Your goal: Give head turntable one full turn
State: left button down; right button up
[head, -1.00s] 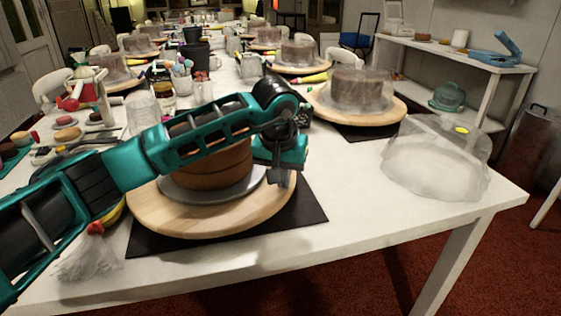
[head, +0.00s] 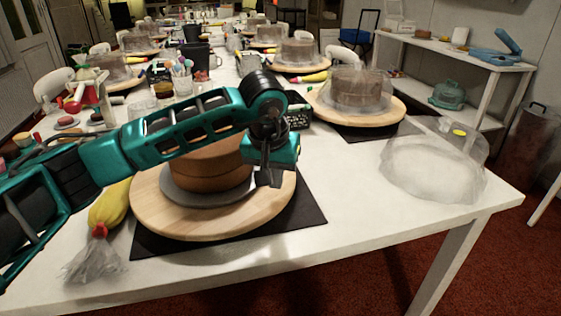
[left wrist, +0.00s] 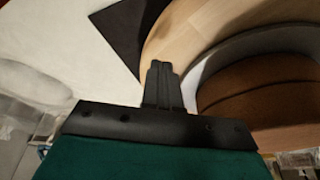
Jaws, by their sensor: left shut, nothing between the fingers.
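The nearest wooden turntable (head: 215,222) lies on a dark mat (head: 290,228) at the table's near end. A brown cake (head: 208,170) sits on a grey plate (head: 200,198) on it. My left arm reaches across above the cake. My left gripper (head: 268,182) points down over the turntable's right part, beside the cake. In the left wrist view its shut, empty fingers (left wrist: 162,72) lie over the wooden turntable (left wrist: 190,28), next to the grey plate (left wrist: 235,48). I cannot tell whether the tips touch the wood. My right gripper is out of view.
A clear dome cover (head: 433,165) stands on the table to the right. A second turntable (head: 375,119) with a covered cake is behind. A yellow piping bag (head: 108,208) lies at the turntable's left. The near right table top is clear.

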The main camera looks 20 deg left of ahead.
pick_arm(q)
send_over(241, 219)
jog(key=d, duration=0.3)
jog(key=shift+w, duration=0.3)
jog(key=s+a+b, duration=0.1)
jog(key=a, duration=0.1)
jog(key=s+a+b, duration=0.1)
jog(key=s+a, duration=0.1)
jog(key=a, duration=0.1)
jog(key=s+a+b, duration=0.1)
jog(key=s+a, duration=0.1)
jog(key=a, duration=0.1)
jog(key=shift+a+f, duration=0.1)
jog(key=shift+a, duration=0.15)
jog(key=shift+f+b, duration=1.3)
jog(key=shift+b, duration=0.1)
jog(key=shift+w+d, duration=0.55)
jog(key=shift+d, duration=0.35)
jog(key=shift+w+d, duration=0.6)
jog(key=shift+d, duration=0.3)
jog(key=shift+w+d, duration=0.55)
jog(key=shift+d, duration=0.35)
